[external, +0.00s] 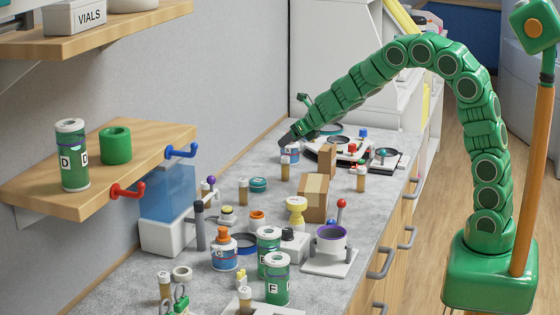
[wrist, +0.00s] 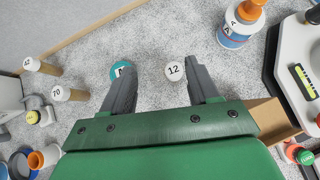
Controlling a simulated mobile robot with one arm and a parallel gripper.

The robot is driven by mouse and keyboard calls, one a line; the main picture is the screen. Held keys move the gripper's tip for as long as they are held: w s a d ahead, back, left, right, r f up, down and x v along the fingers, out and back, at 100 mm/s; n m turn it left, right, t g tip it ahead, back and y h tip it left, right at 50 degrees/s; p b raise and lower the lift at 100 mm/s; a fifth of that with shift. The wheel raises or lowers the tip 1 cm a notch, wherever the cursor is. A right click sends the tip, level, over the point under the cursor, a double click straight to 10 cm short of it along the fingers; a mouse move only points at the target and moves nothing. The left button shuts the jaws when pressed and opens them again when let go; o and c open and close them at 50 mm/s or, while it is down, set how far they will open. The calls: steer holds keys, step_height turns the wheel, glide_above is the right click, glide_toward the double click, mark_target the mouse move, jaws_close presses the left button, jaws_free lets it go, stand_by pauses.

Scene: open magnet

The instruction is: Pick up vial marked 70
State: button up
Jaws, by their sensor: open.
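The vial marked 70 (wrist: 57,93) shows in the wrist view at the left, a brown vial with a white numbered cap, outside my left finger. A brown vial (external: 243,192) in the external view looks like the same one, though its number is unreadable there. My gripper (wrist: 160,78) is open and empty above the counter. A vial marked 12 (wrist: 174,71) shows between its fingers, nearer the right one. In the external view my gripper (external: 288,141) is at the far end of the counter, near the wall.
Another vial (wrist: 31,63) stands just beyond the 70 vial. A bottle marked A (wrist: 240,25) and a cardboard box (external: 313,197) stand nearby. Jars and bottles crowd the counter's near end. A shelf (external: 150,140) overhangs at left.

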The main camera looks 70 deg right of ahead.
steer(key=w+a+r+n+t+y, duration=0.2)
steer(key=w+a+n+y, duration=0.6)
steer(key=w+n, duration=0.1)
steer(key=s+a+f+n+g+y, duration=0.3)
steer(key=a+n+y, duration=0.2)
steer(key=a, duration=0.2)
glide_toward(243, 192)
steer(key=w+f, duration=0.1)
steer(key=w+a+f, duration=0.1)
steer(key=shift+w+a+y, duration=0.3)
steer(key=shift+w, duration=0.05)
steer(key=shift+w+a+f, duration=0.1)
steer(key=shift+f, duration=0.1)
steer(key=shift+x, duration=3.75)
steer(key=shift+w+r, duration=0.1)
steer(key=shift+c, duration=0.3)
steer(key=c, duration=1)
